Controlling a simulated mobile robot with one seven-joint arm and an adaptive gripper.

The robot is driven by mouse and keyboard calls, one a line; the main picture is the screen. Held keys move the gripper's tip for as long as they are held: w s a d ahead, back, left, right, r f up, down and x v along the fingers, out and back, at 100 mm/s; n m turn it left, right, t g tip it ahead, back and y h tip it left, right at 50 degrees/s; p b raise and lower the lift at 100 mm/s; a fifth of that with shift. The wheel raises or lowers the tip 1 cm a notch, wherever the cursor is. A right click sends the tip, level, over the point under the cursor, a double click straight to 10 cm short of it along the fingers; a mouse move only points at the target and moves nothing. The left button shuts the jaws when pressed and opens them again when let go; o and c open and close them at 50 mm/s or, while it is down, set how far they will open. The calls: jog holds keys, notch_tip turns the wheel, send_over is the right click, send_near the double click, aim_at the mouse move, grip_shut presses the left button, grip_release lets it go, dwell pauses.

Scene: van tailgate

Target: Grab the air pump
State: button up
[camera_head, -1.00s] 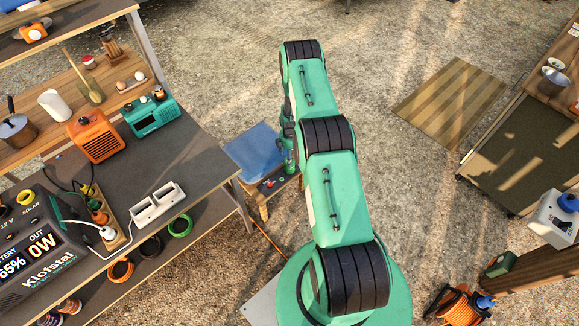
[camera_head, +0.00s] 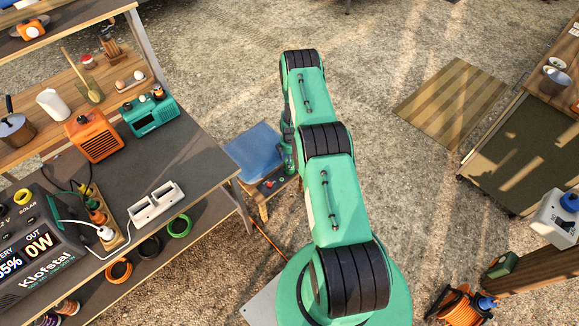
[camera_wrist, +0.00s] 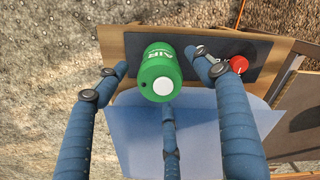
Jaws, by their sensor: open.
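The air pump (camera_wrist: 161,68) looks like a green cylinder with a white round spot on its end and "AIR" lettering. It is on a dark panel on a small wooden stand. My gripper (camera_wrist: 157,62) is open, with one blue finger left of the pump and one right of it. A third finger lies below the pump in the wrist view. No finger clearly grips it. In the head view, a green shape at the stand, probably the pump (camera_head: 289,160), is partly hidden by my arm.
A red knob (camera_wrist: 239,64) is right of the pump on the panel. A blue sheet (camera_head: 252,152) covers part of the stand. A workbench (camera_head: 180,160) with a power station and radios stands close on the left. Open gravel lies behind the stand.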

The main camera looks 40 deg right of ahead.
jog(key=shift+f, duration=1.1)
jog(key=c, duration=1.6)
jog(key=shift+c, duration=0.2)
jog(key=shift+r, duration=0.1)
jog(key=shift+r, duration=0.7)
jog(key=shift+r+p, duration=0.4)
jog(key=shift+r, duration=0.55)
jog(key=shift+s+a+r, duration=0.2)
jog(key=shift+s+a, duration=0.2)
jog(key=shift+s, duration=0.2)
jog(key=s+a+p, duration=0.1)
jog(key=s+a, duration=0.1)
jog(key=s, duration=0.2)
jog(key=s+a+p, duration=0.1)
jog(key=s+a, duration=0.2)
jog(key=s, duration=0.1)
jog(key=s+a+r+p, duration=0.1)
jog(key=s+a, duration=0.1)
jog(key=s, duration=0.2)
jog(key=shift+s+a+r, duration=0.1)
jog(key=shift+s+a, duration=0.05)
jog(key=shift+a, duration=0.25)
